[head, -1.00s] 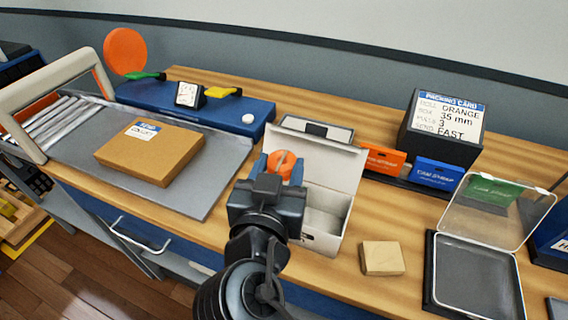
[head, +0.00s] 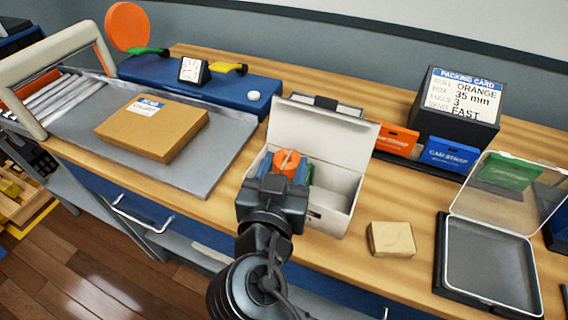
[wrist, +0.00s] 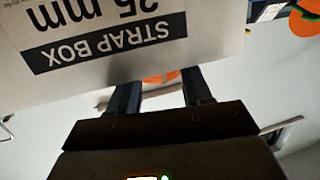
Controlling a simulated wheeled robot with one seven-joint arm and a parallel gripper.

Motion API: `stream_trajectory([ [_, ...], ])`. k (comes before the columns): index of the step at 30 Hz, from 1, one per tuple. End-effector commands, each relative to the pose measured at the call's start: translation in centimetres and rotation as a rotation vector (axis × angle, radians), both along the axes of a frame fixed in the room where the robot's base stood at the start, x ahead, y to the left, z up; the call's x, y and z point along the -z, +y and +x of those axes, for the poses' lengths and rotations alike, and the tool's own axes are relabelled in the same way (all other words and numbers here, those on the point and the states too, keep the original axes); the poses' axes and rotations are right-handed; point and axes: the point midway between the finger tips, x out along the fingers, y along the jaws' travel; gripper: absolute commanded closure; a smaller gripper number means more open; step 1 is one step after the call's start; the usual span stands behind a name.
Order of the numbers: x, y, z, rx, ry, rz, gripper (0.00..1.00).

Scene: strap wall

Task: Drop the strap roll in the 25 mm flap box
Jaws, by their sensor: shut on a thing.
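The orange strap roll (head: 288,160) is held between the fingers of my gripper (head: 284,170), which is shut on it. The white flap box (head: 340,192) stands on the bench with its lid (head: 328,138) raised at the back. My gripper and the roll are over the left part of the box opening in the head view. I cannot tell how deep the roll is. In the wrist view, an upside-down label (wrist: 105,40) reads STRAP BOX and seems to say 25 mm, cut off at the top. A sliver of orange (wrist: 160,77) shows between my fingers.
Orange (head: 396,140) and blue (head: 450,154) boxes stand at right. A cardboard block (head: 391,239) and a clear-lidded case (head: 490,265) lie right of the box. A carton (head: 152,128) lies on the left tray.

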Motion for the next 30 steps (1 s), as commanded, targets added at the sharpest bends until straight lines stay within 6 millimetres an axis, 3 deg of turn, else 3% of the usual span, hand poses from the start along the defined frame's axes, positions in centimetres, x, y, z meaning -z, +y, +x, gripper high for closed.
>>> stream_trajectory([
  [10, 0.0, 0.0, 0.0, 0.000, 0.000, 0.000, 0.21],
  [20, 0.0, 0.1, -0.5, -0.001, 0.000, 0.000, 0.21],
  [30, -0.6, 0.9, -5.6, -0.002, 0.001, 0.001, 0.21],
])
